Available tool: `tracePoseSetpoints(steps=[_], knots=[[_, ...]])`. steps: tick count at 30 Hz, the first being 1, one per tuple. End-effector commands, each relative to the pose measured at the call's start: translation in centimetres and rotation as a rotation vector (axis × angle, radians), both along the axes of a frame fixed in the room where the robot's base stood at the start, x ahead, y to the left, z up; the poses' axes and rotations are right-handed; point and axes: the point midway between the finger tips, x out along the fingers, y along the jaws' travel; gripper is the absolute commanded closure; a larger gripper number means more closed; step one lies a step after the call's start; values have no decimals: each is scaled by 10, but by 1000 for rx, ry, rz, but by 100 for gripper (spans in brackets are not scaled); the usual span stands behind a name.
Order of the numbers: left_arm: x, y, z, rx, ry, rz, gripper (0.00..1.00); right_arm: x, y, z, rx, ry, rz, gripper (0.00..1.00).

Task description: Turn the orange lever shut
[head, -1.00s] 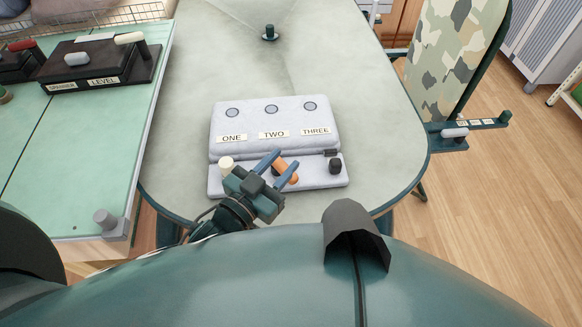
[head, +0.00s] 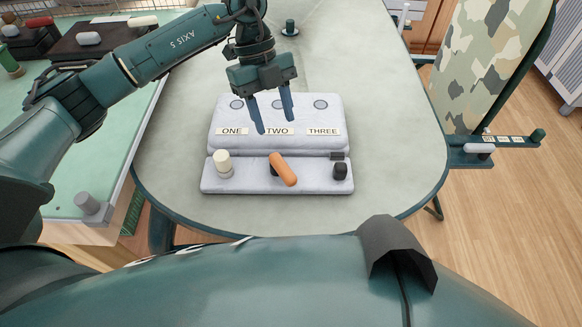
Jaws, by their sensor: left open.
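The orange lever (head: 283,170) is on the front ledge of a pale grey panel (head: 312,185), below the label TWO. Its handle slants from upper left to lower right, with the free end toward me. My left gripper (head: 274,124) is open and empty. It is above the panel, with its fingers pointing down in front of the label TWO, apart from the lever. The lever is in full view, but its pivot is mostly hidden under the handle. My right gripper is not in view.
A cream knob (head: 222,163) stands left of the lever, and a black knob (head: 340,171) right of it. The labels ONE and THREE flank TWO. The panel sits on a pale rounded table (head: 395,150) with free room around it. A green table (head: 40,150) stands at left.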

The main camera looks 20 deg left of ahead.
Motion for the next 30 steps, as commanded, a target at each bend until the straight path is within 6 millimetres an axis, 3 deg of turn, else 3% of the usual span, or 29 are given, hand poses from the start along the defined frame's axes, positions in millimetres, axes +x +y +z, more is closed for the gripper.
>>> tracePoseSetpoints(steps=[5,19,24,30], knots=[[-4,-2,-15,16,4,4,53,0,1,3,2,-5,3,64],[-29,-29,-100,11,4,1,53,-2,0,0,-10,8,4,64],[-32,-34,-115,9,3,1,53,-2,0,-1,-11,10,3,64],[-33,-35,-120,9,0,2,53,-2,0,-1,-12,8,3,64]])
